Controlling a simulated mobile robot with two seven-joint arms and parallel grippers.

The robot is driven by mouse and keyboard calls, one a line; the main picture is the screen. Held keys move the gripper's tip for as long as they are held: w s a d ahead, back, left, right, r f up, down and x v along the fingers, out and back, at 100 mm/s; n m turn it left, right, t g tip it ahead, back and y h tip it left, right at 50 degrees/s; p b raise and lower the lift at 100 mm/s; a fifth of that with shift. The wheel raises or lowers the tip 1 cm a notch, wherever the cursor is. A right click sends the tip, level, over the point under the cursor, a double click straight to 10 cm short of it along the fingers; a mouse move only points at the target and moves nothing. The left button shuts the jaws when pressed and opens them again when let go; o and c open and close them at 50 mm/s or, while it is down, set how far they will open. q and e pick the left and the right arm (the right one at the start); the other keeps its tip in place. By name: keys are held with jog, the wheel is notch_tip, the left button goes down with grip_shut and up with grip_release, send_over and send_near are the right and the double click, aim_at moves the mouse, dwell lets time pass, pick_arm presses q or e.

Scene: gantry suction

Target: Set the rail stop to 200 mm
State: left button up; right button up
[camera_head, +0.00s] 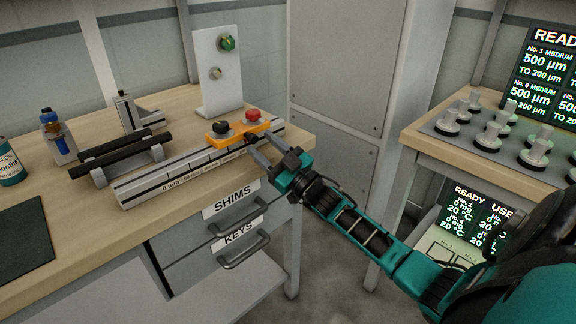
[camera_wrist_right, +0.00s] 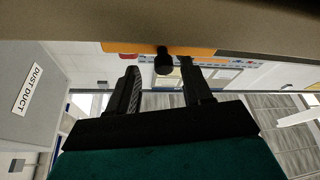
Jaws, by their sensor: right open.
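The rail (camera_head: 150,190) lies along the front edge of the wooden bench, with its 0 mm mark at the left end. A small dark knob (camera_wrist_right: 163,62) sticks out from the stop, which shows as an orange strip (camera_wrist_right: 200,51) in the right wrist view. My right gripper (camera_head: 261,147) is open, its fingers either side of that knob, apart from it. My left gripper is out of view.
Drawers (camera_head: 235,220) marked SHIMS and KEYS are below. A second table (camera_head: 480,155) with several weights stands right, across a floor gap.

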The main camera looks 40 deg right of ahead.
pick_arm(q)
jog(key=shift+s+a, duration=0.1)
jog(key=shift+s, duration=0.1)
pick_arm(e)
jog(key=v, duration=1)
jog(key=shift+s, duration=0.3)
jog(key=shift+f, duration=0.1)
pick_arm(q)
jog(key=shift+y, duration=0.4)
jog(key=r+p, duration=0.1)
jog(key=p, duration=0.1)
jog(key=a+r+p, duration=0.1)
jog(key=p, duration=0.1)
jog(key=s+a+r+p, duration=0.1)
jog(key=p, duration=0.1)
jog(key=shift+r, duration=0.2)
pick_arm(e)
jog(key=s+a+f+m+g+h, duration=0.1)
jog(key=s+a+f+g, duration=0.4)
jog(key=a, duration=0.5)
jog(key=s+a+f+m+g+h, duration=0.1)
jog(key=s+a+f+m+g, duration=0.1)
jog(key=s+a+f+g, duration=0.4)
jog(key=s+a+f, duration=0.2)
jog(key=s+a, duration=0.2)
jog(key=shift+s+a+m+h, duration=0.3)
jog(key=shift+a, duration=0.1)
